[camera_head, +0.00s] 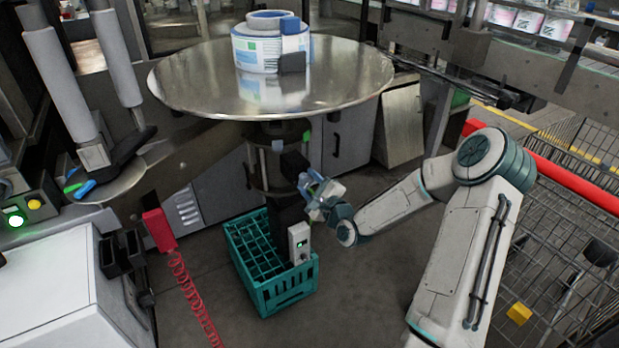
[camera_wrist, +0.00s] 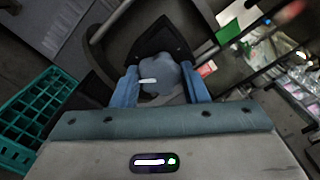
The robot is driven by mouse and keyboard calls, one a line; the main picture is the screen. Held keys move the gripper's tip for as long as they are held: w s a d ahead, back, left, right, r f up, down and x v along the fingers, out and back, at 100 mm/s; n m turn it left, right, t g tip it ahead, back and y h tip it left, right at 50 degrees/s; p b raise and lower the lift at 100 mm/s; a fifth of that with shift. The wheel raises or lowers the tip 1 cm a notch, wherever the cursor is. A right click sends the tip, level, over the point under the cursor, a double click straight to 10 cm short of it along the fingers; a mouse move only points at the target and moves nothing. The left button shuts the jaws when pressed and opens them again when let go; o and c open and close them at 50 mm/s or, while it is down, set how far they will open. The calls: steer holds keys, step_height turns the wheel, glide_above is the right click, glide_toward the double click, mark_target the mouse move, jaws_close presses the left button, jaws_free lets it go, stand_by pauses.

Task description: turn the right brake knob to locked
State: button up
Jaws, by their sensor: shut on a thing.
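The right brake knob (camera_wrist: 160,77) shows in the wrist view as a rounded grey-blue knob on a dark bracket (camera_wrist: 160,40). A short white mark on it lies nearly level across the picture. My gripper (camera_wrist: 161,88) is shut on the knob, with one blue finger on each side. In the head view my gripper (camera_head: 311,183) reaches in from the right, at the dark column below the round metal table (camera_head: 190,88). The knob is hard to make out there. A green tab (camera_wrist: 229,27) and a small red-and-white label (camera_wrist: 207,69) are near the knob's right side.
A teal crate (camera_head: 291,293) stands on the floor below my gripper, with a small grey box (camera_head: 299,243) at its edge. A blue-and-white reel (camera_head: 256,50) sits on the table. A wire cart (camera_head: 575,250) with a red bar stands at the right.

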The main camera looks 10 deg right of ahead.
steer(key=shift+m+p, duration=0.8)
steer(key=shift+m, duration=1.5)
steer(key=o, duration=1)
steer(key=v, duration=1.4)
